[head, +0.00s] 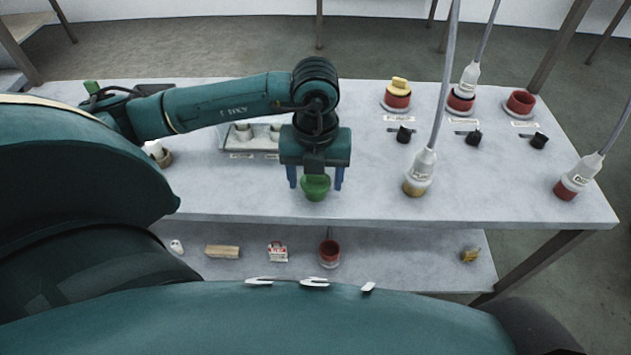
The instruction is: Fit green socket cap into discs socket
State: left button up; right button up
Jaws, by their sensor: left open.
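A green socket cap (316,189) is below my left gripper (315,180), between its two blue fingers. The fingers are open, with one on each side of the cap, and I see a gap beside it. I cannot tell whether the cap rests on the table. Three red sockets stand at the back right with small labels in front. The left socket (397,102) has a yellow cap (399,85) on it. The middle socket (460,104) has a cabled plug (469,79) in it. The right socket (520,103) looks uncovered. The labels are too small to read. My right gripper is out of view.
Cabled plugs stand at the table's front middle (423,166) and right end (583,173). Several small black items (404,135) lie before the sockets. A tray (233,148) with white cups sits behind my gripper. A lower shelf (400,265) holds a red cup (329,251) and other items.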

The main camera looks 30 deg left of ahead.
pick_arm(q)
jog(key=shift+f, duration=0.2)
jog(key=c, duration=0.8)
